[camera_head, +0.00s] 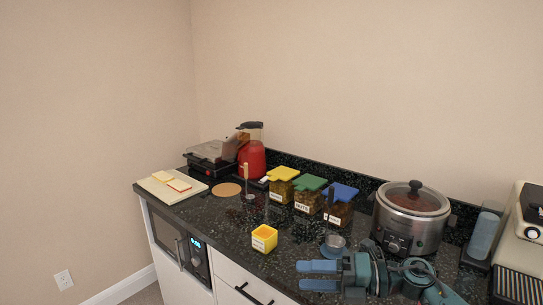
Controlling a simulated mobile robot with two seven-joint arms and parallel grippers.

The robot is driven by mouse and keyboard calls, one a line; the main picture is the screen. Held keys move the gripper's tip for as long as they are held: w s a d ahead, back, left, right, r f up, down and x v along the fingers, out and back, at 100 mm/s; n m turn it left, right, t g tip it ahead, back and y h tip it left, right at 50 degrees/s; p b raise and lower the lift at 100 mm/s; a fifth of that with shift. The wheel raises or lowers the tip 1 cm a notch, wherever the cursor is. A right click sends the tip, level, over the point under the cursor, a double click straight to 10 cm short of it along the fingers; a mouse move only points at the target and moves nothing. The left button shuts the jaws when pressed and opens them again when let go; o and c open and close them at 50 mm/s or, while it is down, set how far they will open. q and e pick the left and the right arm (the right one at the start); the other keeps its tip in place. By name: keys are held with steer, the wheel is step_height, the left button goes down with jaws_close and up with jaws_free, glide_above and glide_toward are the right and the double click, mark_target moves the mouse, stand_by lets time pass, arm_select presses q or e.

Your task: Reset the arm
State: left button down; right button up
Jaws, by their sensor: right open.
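My right arm comes in at the bottom right, and its gripper (301,276) points left over the front part of the dark speckled counter (210,219). Its two blue fingers are apart with nothing between them. My left gripper is not in view.
A steel cooker (425,227) stands behind my right arm. Canisters with yellow (283,173), green (309,182) and blue (341,191) lids line the back. A red blender (252,160) and cutting board (157,190) are at left. The left front counter is mostly clear.

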steer(key=s+d+f+m+t+h, duration=0.3)
steer(key=s+f+m+h, duration=0.4)
steer(key=m, duration=1)
steer(key=s+d+f+m+t+h, duration=0.4)
steer(key=s+f+m+h, duration=0.3)
steer(key=s+f+m, duration=0.7)
step_height(320, 180, down, 6)
steer(key=m, duration=0.4)
steer(key=shift+s+r, duration=0.25)
steer(key=shift+s, duration=0.05)
steer(key=shift+d, duration=0.1)
